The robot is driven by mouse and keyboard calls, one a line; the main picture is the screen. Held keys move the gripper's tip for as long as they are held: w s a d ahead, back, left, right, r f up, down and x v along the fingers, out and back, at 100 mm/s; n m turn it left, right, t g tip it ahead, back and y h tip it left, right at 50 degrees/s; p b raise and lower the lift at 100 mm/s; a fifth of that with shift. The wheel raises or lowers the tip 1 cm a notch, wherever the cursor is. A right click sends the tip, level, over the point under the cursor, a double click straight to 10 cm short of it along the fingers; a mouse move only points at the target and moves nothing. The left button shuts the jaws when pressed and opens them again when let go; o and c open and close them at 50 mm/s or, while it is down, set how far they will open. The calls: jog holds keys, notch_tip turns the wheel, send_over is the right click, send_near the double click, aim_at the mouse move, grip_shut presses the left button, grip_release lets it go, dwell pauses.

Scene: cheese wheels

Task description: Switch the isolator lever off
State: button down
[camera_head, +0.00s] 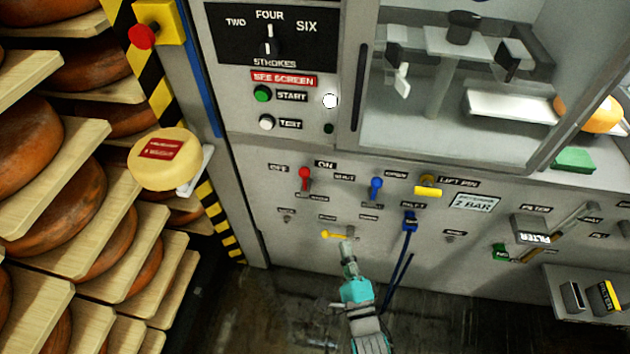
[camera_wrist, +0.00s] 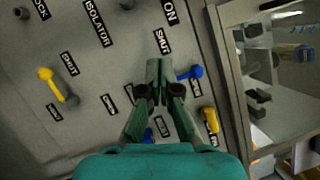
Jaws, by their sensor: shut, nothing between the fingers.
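The isolator lever (camera_head: 305,174) has a red knob and stands on the grey panel between the OFF and ON labels in the head view. Its exact setting is hard to tell. In the wrist view I see the ISOLATOR label (camera_wrist: 97,24) and ON label (camera_wrist: 170,12), but the red knob is not visible. My gripper (camera_head: 347,248) is below and right of the lever, in front of the panel's lower part. In the wrist view, my gripper (camera_wrist: 159,72) is shut and empty, its fingertips left of the blue lever.
A blue lever (camera_head: 376,184) and a yellow lift-pin lever (camera_head: 428,184) sit right of the isolator. A lower yellow lever (camera_head: 333,234) is close to my gripper in the picture. A blue hose (camera_head: 404,260) hangs right of my arm. Shelves of cheese wheels stand left.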

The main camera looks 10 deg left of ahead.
jog(key=shift+m+y, duration=0.5)
jog(key=shift+m, duration=0.3)
jog(key=x, duration=0.3)
jog(key=a+x, duration=0.1)
jog(key=x, duration=0.1)
jog(key=shift+s+a+r, duration=0.1)
jog(key=shift+s+r, duration=0.05)
jog(key=s+a+r+x, duration=0.1)
jog(key=a+x, duration=0.1)
jog(key=x, duration=1)
jog(key=shift+w+a+r, duration=0.2)
jog(key=shift+r, duration=0.1)
